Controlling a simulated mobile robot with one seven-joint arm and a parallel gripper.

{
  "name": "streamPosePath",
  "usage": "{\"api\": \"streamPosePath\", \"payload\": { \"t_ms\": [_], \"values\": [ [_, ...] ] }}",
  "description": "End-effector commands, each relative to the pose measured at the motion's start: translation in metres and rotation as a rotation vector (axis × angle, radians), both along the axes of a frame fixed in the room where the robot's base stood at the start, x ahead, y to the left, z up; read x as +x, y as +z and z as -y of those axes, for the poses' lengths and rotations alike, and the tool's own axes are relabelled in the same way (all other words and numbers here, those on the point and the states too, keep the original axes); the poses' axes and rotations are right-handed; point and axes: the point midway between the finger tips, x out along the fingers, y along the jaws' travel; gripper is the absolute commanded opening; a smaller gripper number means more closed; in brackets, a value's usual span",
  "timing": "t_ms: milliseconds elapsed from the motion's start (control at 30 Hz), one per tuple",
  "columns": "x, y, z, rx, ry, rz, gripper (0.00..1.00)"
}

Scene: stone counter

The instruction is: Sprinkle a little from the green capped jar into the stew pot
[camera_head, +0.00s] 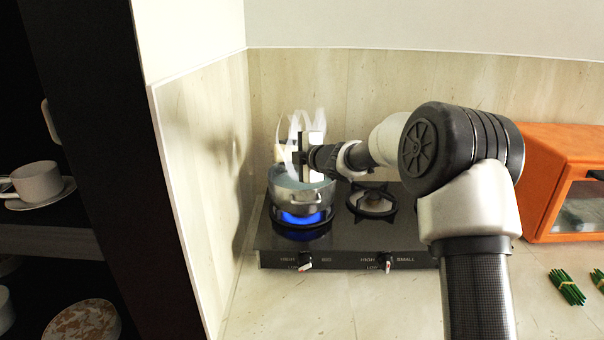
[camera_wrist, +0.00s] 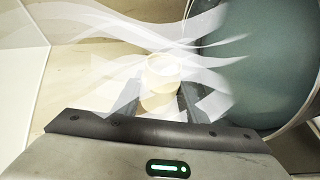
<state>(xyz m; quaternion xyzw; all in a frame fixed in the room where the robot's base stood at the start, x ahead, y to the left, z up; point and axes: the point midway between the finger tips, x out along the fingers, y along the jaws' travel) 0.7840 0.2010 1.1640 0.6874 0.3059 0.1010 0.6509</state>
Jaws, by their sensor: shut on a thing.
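The stew pot (camera_head: 303,198) is a metal pot on the left burner, with a blue flame under it and white steam rising. Its pale blue-green inside (camera_wrist: 262,70) fills the right of the wrist view. My gripper (camera_head: 290,152) is above the pot. It is shut on a pale cream jar, seen between the fingers in the wrist view (camera_wrist: 160,72) and partly at the gripper's left in the head view (camera_head: 281,153). No green shows on it; steam and the gripper partly hide it, so its tilt and contents are unclear.
The black two-burner stove (camera_head: 342,240) has a free right burner (camera_head: 372,203). A wall (camera_head: 205,170) stands close to the pot's left. An orange oven (camera_head: 562,180) and green bundles (camera_head: 567,287) are at the right. A cup (camera_head: 38,182) sits on the dark left shelf.

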Motion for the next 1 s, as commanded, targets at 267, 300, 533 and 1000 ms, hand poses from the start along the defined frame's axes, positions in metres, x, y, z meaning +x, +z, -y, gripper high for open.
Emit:
{"api": "streamPosePath", "payload": {
  "t_ms": [267,300,533,1000],
  "values": [
    [0.0001,0.0012,0.0003,0.018,0.0,-0.003,0.14],
    [0.0,0.0014,0.0003,0.02,0.0,-0.004,0.14],
    [0.0002,0.0018,0.0007,0.033,0.0,-0.007,0.14],
    [0.0003,0.003,0.0011,0.06,0.0,-0.013,0.14]
  ]
}}
